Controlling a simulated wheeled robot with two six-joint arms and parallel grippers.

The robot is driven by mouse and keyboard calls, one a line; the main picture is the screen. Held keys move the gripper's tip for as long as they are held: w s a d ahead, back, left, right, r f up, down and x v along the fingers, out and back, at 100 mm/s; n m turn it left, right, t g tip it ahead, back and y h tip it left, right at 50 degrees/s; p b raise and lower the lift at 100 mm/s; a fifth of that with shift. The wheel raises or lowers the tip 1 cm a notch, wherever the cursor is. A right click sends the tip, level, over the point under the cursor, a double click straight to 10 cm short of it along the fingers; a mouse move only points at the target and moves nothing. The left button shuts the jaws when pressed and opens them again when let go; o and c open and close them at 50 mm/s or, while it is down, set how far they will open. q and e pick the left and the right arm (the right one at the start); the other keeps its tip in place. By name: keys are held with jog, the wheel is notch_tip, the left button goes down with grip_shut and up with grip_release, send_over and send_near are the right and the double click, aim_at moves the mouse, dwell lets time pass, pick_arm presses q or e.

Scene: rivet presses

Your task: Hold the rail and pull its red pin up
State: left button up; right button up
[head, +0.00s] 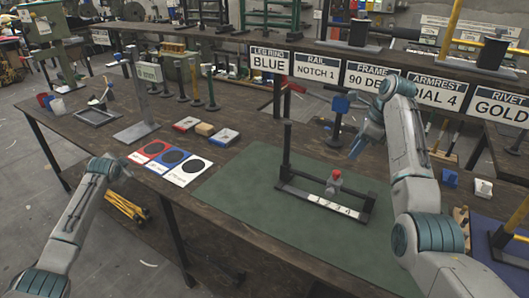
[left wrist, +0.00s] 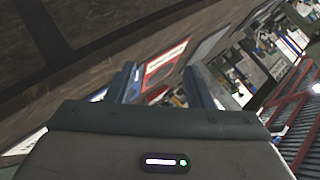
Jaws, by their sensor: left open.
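The rail (head: 322,202) is a dark bar fixture on the green mat, with a white strip numbered 1 to 4 along its front. A dark upright post (head: 287,150) rises at its left end. A small grey block with a red pin (head: 336,174) on top stands near the middle of the rail. My right gripper (head: 347,126) is above and behind the rail, fingers apart, with nothing seen between them. My left gripper (head: 122,168) is left of the mat near the table's front edge, away from the rail. In the left wrist view its fingers (left wrist: 163,86) are apart and empty.
Red, blue and white cards (head: 171,162) lie left of the green mat (head: 235,190). Small trays (head: 222,137) and a metal stand (head: 136,128) are behind them. Signs (head: 318,67) hang along the rear shelf. The mat around the rail is clear.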

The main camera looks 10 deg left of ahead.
pick_arm(q)
jog(key=w+d+r+t+h, duration=0.1)
jog(key=w+d+r, duration=0.1)
jog(key=d, duration=0.3)
jog(key=w+d+r+m+t+h, duration=0.1)
jog(key=w+d+r, duration=0.1)
jog(key=d, duration=0.2)
jog(key=w+d+r+t+h, duration=0.1)
jog(key=w+d+r, duration=0.15)
jog(key=d, duration=0.25)
jog(key=n+t+h, duration=0.3)
jog(key=t+h, duration=0.2)
jog(key=h, duration=0.3)
send_near(290, 136)
jog(key=w+f, duration=0.1)
jog(key=w, duration=0.1)
jog(key=x, duration=1)
jog(key=shift+w+a+f, duration=0.2)
jog(key=shift+w+f, duration=0.05)
jog(key=shift+w, duration=0.05)
